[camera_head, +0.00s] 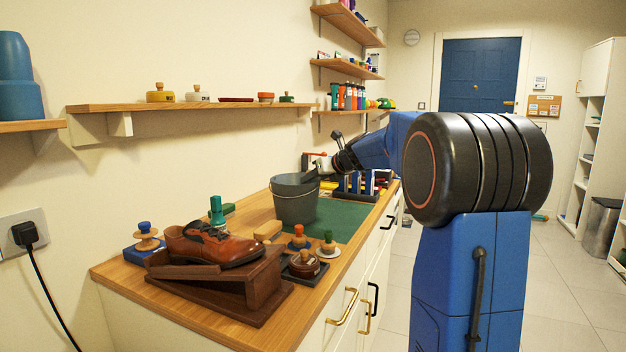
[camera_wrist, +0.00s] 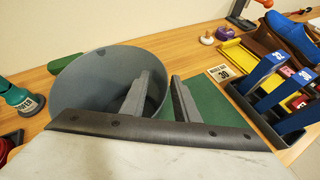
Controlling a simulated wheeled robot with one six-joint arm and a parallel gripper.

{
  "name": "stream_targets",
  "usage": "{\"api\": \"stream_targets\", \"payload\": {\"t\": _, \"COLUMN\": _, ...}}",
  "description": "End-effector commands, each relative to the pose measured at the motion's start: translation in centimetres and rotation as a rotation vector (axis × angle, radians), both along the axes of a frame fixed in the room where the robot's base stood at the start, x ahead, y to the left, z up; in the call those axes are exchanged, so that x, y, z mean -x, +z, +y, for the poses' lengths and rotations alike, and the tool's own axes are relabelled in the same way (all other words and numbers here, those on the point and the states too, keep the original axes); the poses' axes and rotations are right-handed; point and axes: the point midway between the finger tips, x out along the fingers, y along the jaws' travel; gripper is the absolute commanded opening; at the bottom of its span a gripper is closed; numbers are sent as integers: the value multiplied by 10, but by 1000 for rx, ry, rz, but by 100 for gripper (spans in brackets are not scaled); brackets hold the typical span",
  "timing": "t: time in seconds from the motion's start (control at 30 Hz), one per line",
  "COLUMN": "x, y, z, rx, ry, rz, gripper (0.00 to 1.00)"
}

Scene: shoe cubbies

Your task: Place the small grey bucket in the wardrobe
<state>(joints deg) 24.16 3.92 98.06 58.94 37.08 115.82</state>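The small grey bucket (camera_head: 295,203) stands upright on the wooden counter, at the edge of the green mat. In the wrist view its open mouth (camera_wrist: 85,85) faces me. My gripper (camera_head: 318,177) is at the bucket's right rim. In the wrist view my gripper (camera_wrist: 162,85) is open, with a gap between the fingers. The left finger is over the bucket's mouth and the right finger is outside, over the mat. I cannot tell whether either touches the rim. A tall white unit (camera_head: 597,70) with open shelves stands at the far right; I cannot tell if it is the wardrobe.
A brown shoe (camera_head: 212,245) on a wooden stand (camera_head: 262,280) is at the counter's near end. A green bottle (camera_wrist: 20,98) stands left of the bucket. A black rack with blue-handled items (camera_wrist: 265,75) is to the right.

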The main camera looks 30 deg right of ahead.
Motion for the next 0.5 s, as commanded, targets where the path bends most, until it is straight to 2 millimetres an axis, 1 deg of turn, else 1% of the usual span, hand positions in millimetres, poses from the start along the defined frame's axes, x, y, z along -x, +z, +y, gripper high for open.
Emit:
{"api": "stream_targets", "payload": {"t": 0.13, "x": 2, "y": 2, "z": -1, "rx": 0, "ry": -1, "rz": -1, "gripper": 28}}
{"api": "stream_targets", "payload": {"t": 0.23, "x": 10, "y": 7, "z": -2, "rx": 0, "ry": -1, "rz": -2, "gripper": 28}}
{"api": "stream_targets", "payload": {"t": 0.37, "x": 28, "y": 17, "z": -7, "rx": 2, "ry": -2, "rz": -2, "gripper": 28}}
{"api": "stream_targets", "payload": {"t": 0.5, "x": 52, "y": 30, "z": -12, "rx": 3, "ry": -3, "rz": -2, "gripper": 28}}
